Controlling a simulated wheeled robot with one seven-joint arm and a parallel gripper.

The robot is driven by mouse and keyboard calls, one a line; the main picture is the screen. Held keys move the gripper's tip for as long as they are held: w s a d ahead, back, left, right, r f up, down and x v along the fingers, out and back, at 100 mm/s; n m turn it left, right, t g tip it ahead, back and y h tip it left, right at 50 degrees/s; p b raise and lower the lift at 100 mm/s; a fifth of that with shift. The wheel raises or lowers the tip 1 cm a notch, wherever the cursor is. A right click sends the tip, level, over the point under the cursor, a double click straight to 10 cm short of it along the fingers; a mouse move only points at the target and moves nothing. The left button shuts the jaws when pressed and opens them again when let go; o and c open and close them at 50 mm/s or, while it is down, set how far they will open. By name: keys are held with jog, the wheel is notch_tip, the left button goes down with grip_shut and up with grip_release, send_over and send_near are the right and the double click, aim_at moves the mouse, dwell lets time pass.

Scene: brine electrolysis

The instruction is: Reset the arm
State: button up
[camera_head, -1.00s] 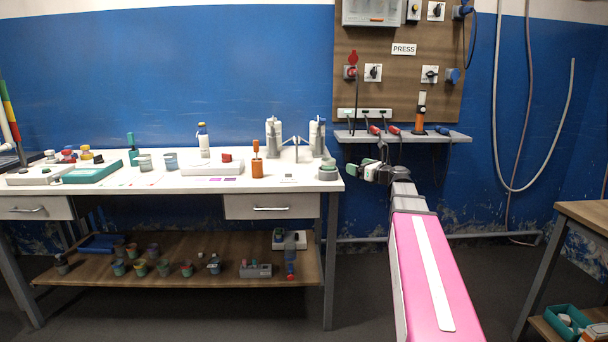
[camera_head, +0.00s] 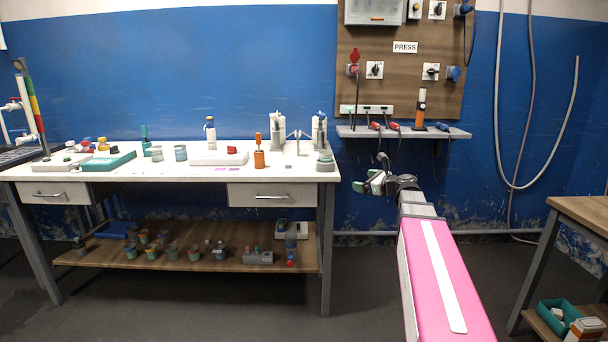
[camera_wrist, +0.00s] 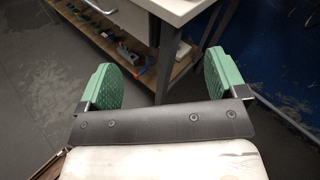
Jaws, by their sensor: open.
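My gripper (camera_head: 377,182) is at the end of my pink arm, just right of the white workbench (camera_head: 110,171) in the head view, below the wall shelf. In the wrist view my gripper (camera_wrist: 163,82) shows two green ridged finger pads set wide apart. Nothing is between them. The bench corner and its grey leg appear beyond the pads, with the floor below. The fingers look clear of the bench.
Bottles and an orange holder (camera_head: 259,159) stand on the bench. Several small cups sit on its lower shelf (camera_head: 110,257). A wall shelf (camera_head: 400,132) holds cables under a switch panel (camera_head: 400,95). Another table (camera_head: 583,209) stands at the right. Floor between is clear.

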jog(key=s+a+f+n+g+h, duration=0.25)
jog(key=s+f+n, duration=0.35)
jog(key=f, duration=0.3)
jog(key=s+a+f+n+g+h, duration=0.2)
jog(key=s+f+n+g, duration=0.25)
jog(key=f, duration=0.35)
jog(key=s+a+f+n+g+h, duration=0.2)
jog(key=s+f+n, duration=0.4)
jog(key=f, duration=0.3)
jog(key=s+d+f+n+g+h, duration=0.2)
jog(key=s+f+n+g+h, duration=0.1)
jog(key=s+f+n, duration=0.3)
jog(key=shift+s+f+n+h, duration=0.25)
jog(key=shift+s+n+h, duration=0.3)
jog(key=shift+s+n, duration=1)
jog(key=shift+s+d+m, duration=0.1)
jog(key=shift+s+m, duration=0.15)
jog(key=shift+m, duration=0.05)
